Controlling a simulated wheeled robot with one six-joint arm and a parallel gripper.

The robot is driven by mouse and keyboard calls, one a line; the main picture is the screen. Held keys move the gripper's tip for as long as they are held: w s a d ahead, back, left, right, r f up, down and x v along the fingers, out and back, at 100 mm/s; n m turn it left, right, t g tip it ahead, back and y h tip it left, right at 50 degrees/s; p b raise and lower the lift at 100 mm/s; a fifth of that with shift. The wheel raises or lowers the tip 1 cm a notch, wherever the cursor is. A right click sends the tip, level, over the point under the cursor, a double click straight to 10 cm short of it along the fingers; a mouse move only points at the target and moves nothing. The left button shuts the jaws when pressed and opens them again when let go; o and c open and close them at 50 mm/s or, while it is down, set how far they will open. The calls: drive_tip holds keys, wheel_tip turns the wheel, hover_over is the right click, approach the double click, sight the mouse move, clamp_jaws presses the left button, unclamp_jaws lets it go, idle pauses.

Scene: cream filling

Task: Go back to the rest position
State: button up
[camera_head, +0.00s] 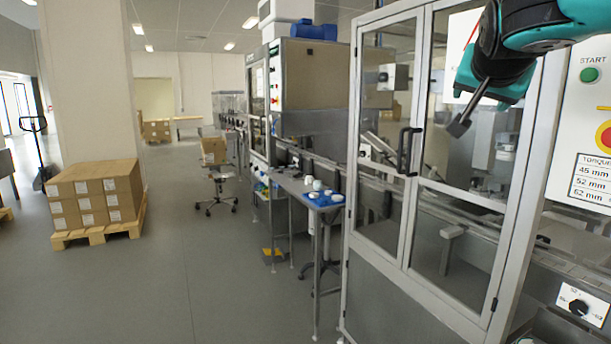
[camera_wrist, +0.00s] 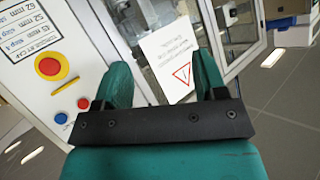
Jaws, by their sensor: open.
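My gripper (camera_head: 458,127) is raised at the upper right of the head view, in front of the glass doors of a metal-framed machine cabinet (camera_head: 408,270). Its teal arm links reach in from the top right corner. In the wrist view, the two teal fingers of my gripper (camera_wrist: 163,72) stand apart. Nothing is held between them. A white warning sign (camera_wrist: 168,58) with a red triangle shows behind the gap, on the cabinet. My gripper looks apart from the cabinet, but the exact distance cannot be told.
A control panel with a green START button (camera_head: 590,74) and a red-on-yellow stop button (camera_wrist: 48,67) is close by. A door handle (camera_head: 408,150) sticks out. A blue tray (camera_head: 320,200) lies on a side table. Boxes (camera_head: 97,192) stand on a pallet at left. The floor between is clear.

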drive_tip(key=s+a+f+n+g+y, duration=0.1)
drive_tip(key=s+a+f+n+y, duration=0.1)
drive_tip(key=a+f+n, duration=0.3)
drive_tip(key=s+a+f+n+g+y, duration=0.1)
drive_tip(key=s+a+f+g+y, duration=0.15)
drive_tip(key=f, duration=0.35)
drive_tip(key=s+a+f+n+g+y, duration=0.1)
drive_tip(key=s+a+f+n+g, duration=0.2)
drive_tip(key=s+f, duration=0.2)
drive_tip(key=s+a+f+n+g+y, duration=0.2)
drive_tip(key=s+f, duration=0.3)
drive_tip(key=s, duration=0.6)
drive_tip(key=s+a+f+n+g+y, duration=0.2)
drive_tip(key=s+a+f+n+g, duration=0.1)
drive_tip(key=s, duration=0.5)
wheel_tip(320, 180, down, 3)
drive_tip(key=shift+s+a+r+n+g, duration=0.1)
drive_tip(key=shift+s+a+n+g, duration=0.25)
drive_tip(key=shift+a+n, duration=0.55)
drive_tip(key=shift+a, duration=0.2)
